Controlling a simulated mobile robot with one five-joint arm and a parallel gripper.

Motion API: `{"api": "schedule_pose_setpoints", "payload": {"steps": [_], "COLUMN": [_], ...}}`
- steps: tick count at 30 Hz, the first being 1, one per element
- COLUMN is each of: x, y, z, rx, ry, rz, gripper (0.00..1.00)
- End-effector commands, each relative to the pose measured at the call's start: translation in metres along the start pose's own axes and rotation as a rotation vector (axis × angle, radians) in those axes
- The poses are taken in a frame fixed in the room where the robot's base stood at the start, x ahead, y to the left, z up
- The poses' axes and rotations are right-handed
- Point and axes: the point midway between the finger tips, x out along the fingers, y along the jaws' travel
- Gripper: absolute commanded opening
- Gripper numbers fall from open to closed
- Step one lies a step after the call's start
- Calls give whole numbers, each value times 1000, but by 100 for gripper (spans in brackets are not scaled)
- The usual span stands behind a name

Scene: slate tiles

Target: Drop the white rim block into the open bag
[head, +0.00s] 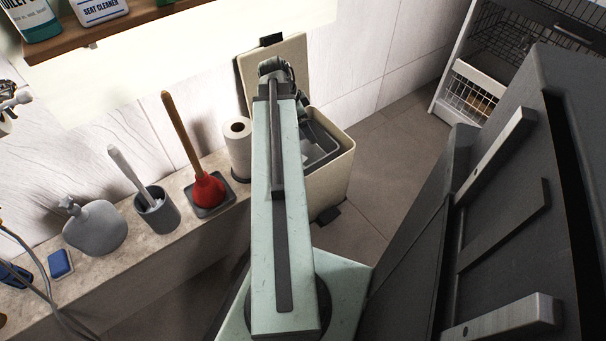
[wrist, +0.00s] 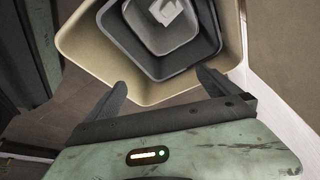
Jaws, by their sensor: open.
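A small white block (wrist: 167,11) lies inside a light grey inner container (wrist: 180,40) at the top of the wrist view, likely the white rim block. Around this container is a darker grey liner (wrist: 150,62), which may be the open bag, set in a cream bin (wrist: 85,60). In the head view the same bin (head: 330,185) stands with its lid up, partly hidden by my arm. My gripper (wrist: 162,82) is open, its fingers apart with nothing between them, at the near side of the bin opening. The block is beyond the fingertips, apart from them.
A wire-basket rack (head: 475,95) stands back right. Tiled floor (head: 385,150) is clear.

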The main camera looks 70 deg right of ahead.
Motion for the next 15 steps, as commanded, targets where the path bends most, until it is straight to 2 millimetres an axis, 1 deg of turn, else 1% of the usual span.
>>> {"api": "schedule_pose_setpoints", "payload": {"steps": [5,12,15], "x": [-21,-67,-78], "y": [0,0,-1], "z": [-2,-3,-1], "rx": [-1,-1,-2], "ry": [0,0,0], "rz": [0,0,0], "gripper": [100,100,100]}}
